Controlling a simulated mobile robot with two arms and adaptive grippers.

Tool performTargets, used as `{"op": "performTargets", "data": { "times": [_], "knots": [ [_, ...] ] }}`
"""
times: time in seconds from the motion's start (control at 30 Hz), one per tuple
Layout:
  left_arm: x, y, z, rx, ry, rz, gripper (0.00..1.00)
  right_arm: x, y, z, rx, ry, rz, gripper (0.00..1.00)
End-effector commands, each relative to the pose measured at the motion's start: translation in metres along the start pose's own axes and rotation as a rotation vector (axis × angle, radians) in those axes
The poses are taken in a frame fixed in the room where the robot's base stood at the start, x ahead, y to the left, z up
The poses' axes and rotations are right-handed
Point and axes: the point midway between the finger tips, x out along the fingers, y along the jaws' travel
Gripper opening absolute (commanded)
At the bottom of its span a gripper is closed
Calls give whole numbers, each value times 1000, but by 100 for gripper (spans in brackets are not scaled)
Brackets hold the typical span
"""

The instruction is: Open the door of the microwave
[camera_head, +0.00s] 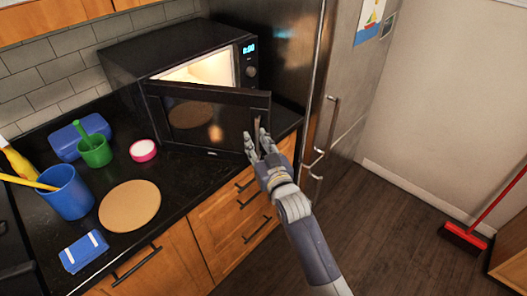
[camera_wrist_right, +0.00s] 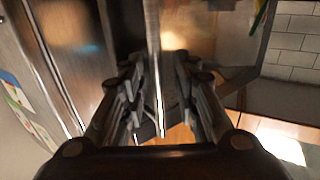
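The black microwave (camera_head: 185,50) stands at the back of the counter with its light on inside. Its door (camera_head: 205,115) is partly open, swung out toward the front, with the lit interior showing above it. The door handle (camera_head: 257,128) is a thin upright bar at the door's right edge; it also shows in the right wrist view (camera_wrist_right: 153,50). My right gripper (camera_head: 258,144) has its fingers on either side of the handle and looks shut on it; in the right wrist view the fingers (camera_wrist_right: 156,85) flank the bar closely. My left gripper is not in view.
A pink-and-white bowl (camera_head: 143,150) sits on the counter left of the door. A round board (camera_head: 130,205), green cup (camera_head: 95,151) and blue cup (camera_head: 68,192) are further left. A steel fridge (camera_head: 335,80) stands at right.

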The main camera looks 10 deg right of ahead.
Motion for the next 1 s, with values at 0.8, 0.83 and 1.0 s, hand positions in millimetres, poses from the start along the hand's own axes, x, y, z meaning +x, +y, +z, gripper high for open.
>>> {"op": "performTargets", "data": {
  "times": [0.8, 0.83, 1.0],
  "knots": [
    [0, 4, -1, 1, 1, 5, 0, -117, 3, 1, -1, -1, 2, 28],
    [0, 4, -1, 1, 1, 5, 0, -117, 3, 1, -1, -1, 3, 28],
    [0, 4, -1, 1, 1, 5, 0, -117, 3, 0, -1, -1, 3, 28]
  ]
}}
